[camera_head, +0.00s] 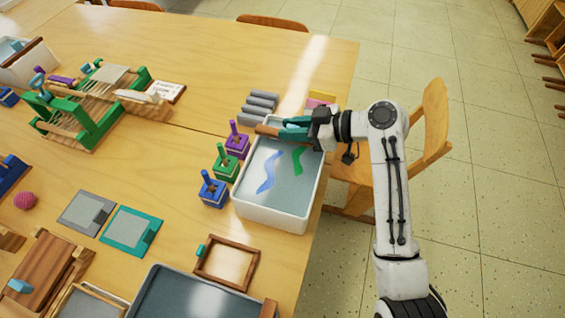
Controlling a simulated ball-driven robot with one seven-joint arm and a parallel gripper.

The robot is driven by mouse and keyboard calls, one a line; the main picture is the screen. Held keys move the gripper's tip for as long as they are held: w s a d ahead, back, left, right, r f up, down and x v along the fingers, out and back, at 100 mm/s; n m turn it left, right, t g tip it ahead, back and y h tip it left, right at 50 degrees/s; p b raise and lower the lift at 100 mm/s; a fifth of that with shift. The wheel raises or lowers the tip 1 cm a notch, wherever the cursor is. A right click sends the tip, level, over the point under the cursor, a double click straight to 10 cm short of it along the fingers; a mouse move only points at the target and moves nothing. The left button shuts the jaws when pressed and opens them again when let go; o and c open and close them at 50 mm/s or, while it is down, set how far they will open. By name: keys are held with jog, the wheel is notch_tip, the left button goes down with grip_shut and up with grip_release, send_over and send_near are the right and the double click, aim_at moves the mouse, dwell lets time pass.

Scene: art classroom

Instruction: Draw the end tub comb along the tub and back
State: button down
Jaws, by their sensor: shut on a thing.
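The tub (240,222) is white and rectangular. It stands near the table's right edge and holds grey-blue liquid with a blue and a green wavy streak. The comb (267,130) shows as a brown wooden bar at the tub's far end. My gripper (284,128) reaches in from the right over that far end, its teal fingers shut on the comb. The fingers hide part of the comb, and its teeth cannot be made out.
Blue, green and purple pots with upright tools (226,163) line the tub's left side. Grey rolls (259,107) lie behind it. A small wooden frame (227,263) and a dark tray (180,296) lie in front. A wooden chair (434,125) stands right of the table.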

jog(key=w, duration=0.1)
jog(key=w+d+b, duration=0.1)
jog(key=w, duration=0.1)
jog(key=w+d+b, duration=0.1)
jog(key=shift+w, duration=0.35)
jog(key=shift+r, duration=0.1)
jog(key=c, duration=1.1)
grip_release()
jog(key=shift+w, duration=0.15)
jog(key=v, duration=1)
jog(key=shift+s+d+r+b, duration=0.15)
jog(key=shift+s+d+b, duration=0.15)
jog(key=shift+b, duration=0.1)
